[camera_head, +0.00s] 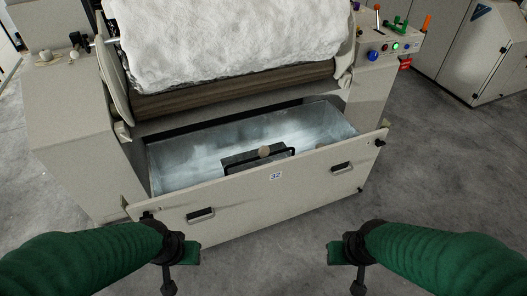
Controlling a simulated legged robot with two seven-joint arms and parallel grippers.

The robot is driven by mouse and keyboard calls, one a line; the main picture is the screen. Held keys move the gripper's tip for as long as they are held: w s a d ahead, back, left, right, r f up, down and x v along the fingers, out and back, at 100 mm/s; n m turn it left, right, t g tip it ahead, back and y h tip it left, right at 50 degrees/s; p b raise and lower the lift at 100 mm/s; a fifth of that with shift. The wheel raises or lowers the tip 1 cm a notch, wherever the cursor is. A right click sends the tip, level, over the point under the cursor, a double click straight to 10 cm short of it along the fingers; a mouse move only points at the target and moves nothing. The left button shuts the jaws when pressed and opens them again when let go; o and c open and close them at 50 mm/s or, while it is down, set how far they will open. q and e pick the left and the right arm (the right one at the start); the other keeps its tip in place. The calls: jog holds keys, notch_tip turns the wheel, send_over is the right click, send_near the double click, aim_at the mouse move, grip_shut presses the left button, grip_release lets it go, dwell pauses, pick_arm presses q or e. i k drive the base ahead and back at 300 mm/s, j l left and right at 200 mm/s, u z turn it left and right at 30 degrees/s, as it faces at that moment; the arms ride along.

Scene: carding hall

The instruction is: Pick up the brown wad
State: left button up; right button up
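A small round brown wad (264,152) shows inside the open metal-lined drawer (200,160) of the machine. It sits at a grey block with a dark handle-like bar (240,167), close behind the drawer's front panel; whether it rests on the block or against it I cannot tell. My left gripper (178,268) is in front of the drawer, low and left of the wad. My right gripper (347,268) is low and to the right. Both are well apart from the wad and hold nothing that I can see. Their finger openings are not clear from this angle.
The drawer's front panel (240,202), with two recessed handles and a "32" label, stands between my grippers and the wad. Above the drawer hang a brown roller (235,92) and a large white fibre roll (225,40). Control knobs (385,48) are at upper right. Grey floor is clear on the right.

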aim_at(265, 150)
jog(key=i+u, duration=0.2)
jog(key=i, duration=0.45)
jog(key=i+l+u, duration=0.2)
jog(key=i, duration=0.5)
jog(key=u, duration=0.9)
